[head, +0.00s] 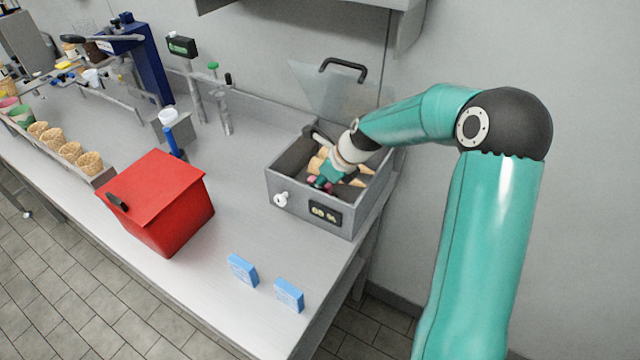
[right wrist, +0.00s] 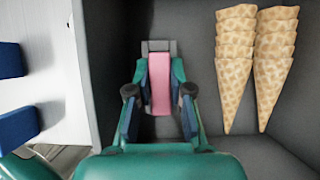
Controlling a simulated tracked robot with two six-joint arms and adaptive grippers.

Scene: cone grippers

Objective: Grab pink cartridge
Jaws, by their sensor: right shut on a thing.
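The pink cartridge (right wrist: 160,84) stands between the fingers of my right gripper (right wrist: 158,72) in the right wrist view, with a grey piece at its far end. In the head view my right gripper (head: 325,177) reaches down inside the open grey box (head: 290,207), near its front wall. Only a small bit of pink (head: 312,178) shows there beside the fingers. The gripper is shut on the cartridge, which is still inside the box. My left gripper is not in view.
Stacked waffle cones (right wrist: 255,60) lie in the box, right of the gripper in the wrist view. The box's clear lid (head: 325,88) stands raised. A red box (head: 160,205) and two blue packets (head: 242,270) rest on the counter. More cones (head: 70,151) stand at left.

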